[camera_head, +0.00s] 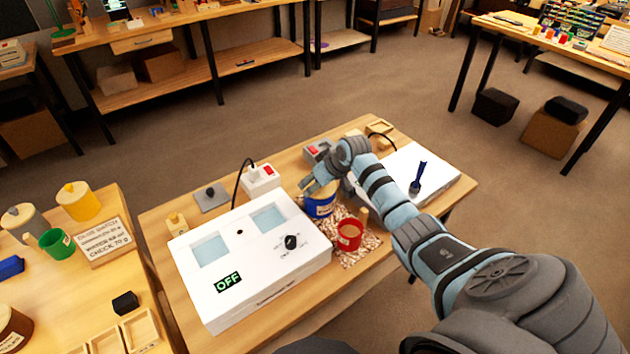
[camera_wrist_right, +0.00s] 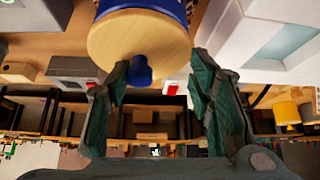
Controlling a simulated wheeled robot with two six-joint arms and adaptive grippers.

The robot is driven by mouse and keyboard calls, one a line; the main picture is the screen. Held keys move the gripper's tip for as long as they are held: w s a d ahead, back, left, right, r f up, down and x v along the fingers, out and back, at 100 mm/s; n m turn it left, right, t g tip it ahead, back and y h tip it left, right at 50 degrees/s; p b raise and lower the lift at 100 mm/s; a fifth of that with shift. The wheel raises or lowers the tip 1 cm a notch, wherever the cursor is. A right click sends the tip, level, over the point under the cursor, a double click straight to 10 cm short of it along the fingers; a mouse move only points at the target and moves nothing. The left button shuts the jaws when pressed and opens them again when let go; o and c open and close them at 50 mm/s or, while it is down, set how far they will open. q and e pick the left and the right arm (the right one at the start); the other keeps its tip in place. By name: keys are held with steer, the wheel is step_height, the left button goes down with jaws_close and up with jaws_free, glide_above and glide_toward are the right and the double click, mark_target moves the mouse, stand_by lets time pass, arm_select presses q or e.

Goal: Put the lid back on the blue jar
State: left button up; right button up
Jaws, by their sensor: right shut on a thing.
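The blue jar (camera_head: 321,211) stands on the bench among wood shavings, partly covered by my right gripper (camera_head: 315,188). Its round wooden lid (camera_wrist_right: 120,38) with a blue knob (camera_wrist_right: 140,72) shows in the right wrist view. The lid lies against the mouth of the blue jar (camera_wrist_right: 172,8); I cannot tell whether it is fully seated. My right gripper (camera_wrist_right: 160,70) has its fingers on either side of the knob and is shut on the lid; the exact contact is unclear. My left gripper is not in view.
A red cup (camera_head: 349,236) stands close in front of the jar. A white box marked OFF (camera_head: 262,262) is on the left, and a white panel with a blue brush (camera_head: 417,178) is on the right. A power strip (camera_head: 262,178) sits behind.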

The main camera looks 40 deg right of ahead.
stand_by(0.4)
steer(key=shift+p, duration=0.35)
steer(key=shift+f+p, duration=0.2)
steer(key=shift+p, duration=0.2)
stand_by(0.9)
stand_by(0.3)
steer(key=o, duration=1.2)
steer(key=o, duration=0.5)
steer(key=shift+r, duration=0.1)
